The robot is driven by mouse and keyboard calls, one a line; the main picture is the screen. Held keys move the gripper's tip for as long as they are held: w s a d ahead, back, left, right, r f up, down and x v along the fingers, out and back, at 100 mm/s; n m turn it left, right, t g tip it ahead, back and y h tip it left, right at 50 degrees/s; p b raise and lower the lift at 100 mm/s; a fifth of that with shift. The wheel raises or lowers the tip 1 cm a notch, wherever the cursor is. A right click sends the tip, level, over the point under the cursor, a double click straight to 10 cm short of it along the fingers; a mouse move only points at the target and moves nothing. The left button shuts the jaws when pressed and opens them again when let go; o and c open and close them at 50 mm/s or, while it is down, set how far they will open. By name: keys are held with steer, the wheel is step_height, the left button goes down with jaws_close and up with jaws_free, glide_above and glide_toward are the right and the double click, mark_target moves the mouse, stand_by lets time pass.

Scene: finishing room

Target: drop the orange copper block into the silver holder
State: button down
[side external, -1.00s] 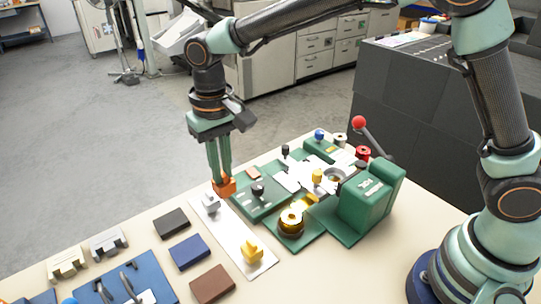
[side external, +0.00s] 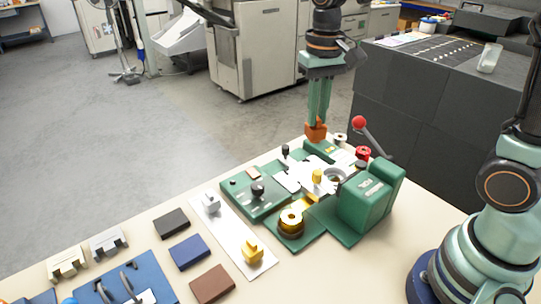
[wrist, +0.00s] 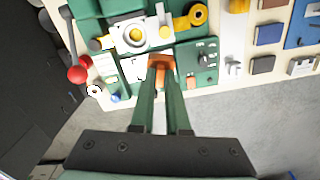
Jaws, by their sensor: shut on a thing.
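My gripper (side external: 318,121) is shut on the orange copper block (side external: 316,133) and holds it by the far edge of the table, behind the green machine. The block also shows between my fingertips in the wrist view (wrist: 160,61). The silver holder (side external: 211,205) stands on the far end of a white plate, well to the left of my gripper in the side view. In the wrist view the silver holder (wrist: 233,68) is to the right of the block, apart from it. A yellow holder (side external: 252,252) stands on the plate's near end.
The green machine (side external: 365,205) with a red-knobbed lever (side external: 359,123) lies in front of the block. Black (side external: 171,222), blue (side external: 189,251) and brown (side external: 212,284) blocks lie left of the plate.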

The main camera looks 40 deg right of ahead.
steer(key=s+d+m, duration=0.1)
steer(key=s+d, duration=0.2)
steer(key=d, duration=0.2)
step_height(320, 180, down, 11)
steer(key=shift+s+f, duration=0.15)
steer(key=shift+f, duration=0.05)
stand_by(0.4)
steer(key=shift+f, duration=0.6)
stand_by(1.3)
steer(key=c, duration=1.2)
jaws_free()
step_height(320, 180, up, 11)
